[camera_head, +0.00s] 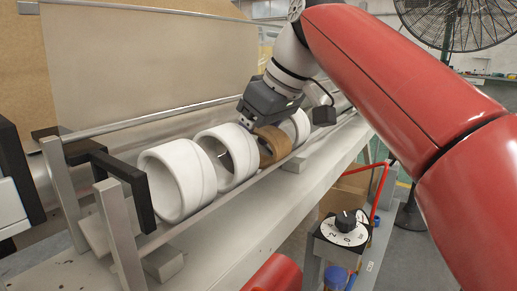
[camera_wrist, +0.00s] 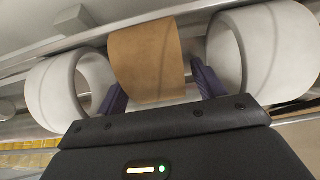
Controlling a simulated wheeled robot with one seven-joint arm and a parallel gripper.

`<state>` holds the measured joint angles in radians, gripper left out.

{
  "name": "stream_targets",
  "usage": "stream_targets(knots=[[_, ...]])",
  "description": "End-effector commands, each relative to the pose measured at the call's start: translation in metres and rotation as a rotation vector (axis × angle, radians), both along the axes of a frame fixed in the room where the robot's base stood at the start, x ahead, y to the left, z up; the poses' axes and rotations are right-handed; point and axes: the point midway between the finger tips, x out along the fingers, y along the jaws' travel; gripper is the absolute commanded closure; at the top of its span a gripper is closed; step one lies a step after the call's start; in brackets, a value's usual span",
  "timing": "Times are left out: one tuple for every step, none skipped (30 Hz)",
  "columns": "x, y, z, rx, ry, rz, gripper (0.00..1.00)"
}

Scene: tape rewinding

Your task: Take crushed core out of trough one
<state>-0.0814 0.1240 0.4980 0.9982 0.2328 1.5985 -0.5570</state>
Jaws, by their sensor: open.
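The brown cardboard core (camera_head: 274,143) lies in the trough between white cores, partly hidden by my gripper in the head view. In the wrist view the brown core (camera_wrist: 148,60) fills the space between my two dark fingers (camera_wrist: 160,90). My gripper (camera_head: 262,122) is open, coming down over the brown core, with one finger on each side of it. I cannot tell whether the fingers touch it. Two white cores (camera_head: 178,180) (camera_head: 228,156) lie to its left and one white core (camera_head: 296,127) lies to its right.
The trough's metal rail (camera_head: 200,213) runs along the front of the cores. Black brackets (camera_head: 128,187) stand at the left end. A dial box (camera_head: 344,229) stands below the bench at right. The white cores (camera_wrist: 262,55) sit close beside my fingers.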

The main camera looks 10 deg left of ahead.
Motion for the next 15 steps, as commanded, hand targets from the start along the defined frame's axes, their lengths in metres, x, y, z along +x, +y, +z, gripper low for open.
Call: stream_targets(knots=[[-0.0001, 0.0, 0.0005, 0.0, 0.0, 0.0, 0.31], [0.0, -0.0001, 0.0005, 0.0, 0.0, 0.0, 0.31], [-0.0001, -0.0002, 0.0006, 0.0, 0.0, 0.0, 0.32], [-0.0001, -0.0002, 0.0006, 0.0, 0.0, 0.0, 0.36], [-0.0001, -0.0002, 0.0007, 0.0, 0.0, 0.0, 0.4], [-0.0001, -0.0002, 0.0007, 0.0, 0.0, 0.0, 0.45], [-0.0001, -0.0002, 0.0007, 0.0, 0.0, 0.0, 0.49], [-0.0001, -0.0002, 0.0007, 0.0, 0.0, 0.0, 0.53], [-0.0001, -0.0002, 0.0007, 0.0, 0.0, 0.0, 0.58], [-0.0001, -0.0003, 0.0007, 0.0, 0.0, 0.0, 0.62], [-0.0001, -0.0003, 0.0007, 0.0, 0.0, 0.0, 0.66], [-0.0001, -0.0003, 0.0007, 0.0, 0.0, 0.0, 0.72], [-0.0001, -0.0003, 0.0007, 0.0, 0.0, 0.0, 0.75], [-0.0002, -0.0004, 0.0007, 0.0, 0.0, 0.0, 0.79], [-0.0001, -0.0003, 0.0008, 0.0, -0.001, 0.0, 0.79]])
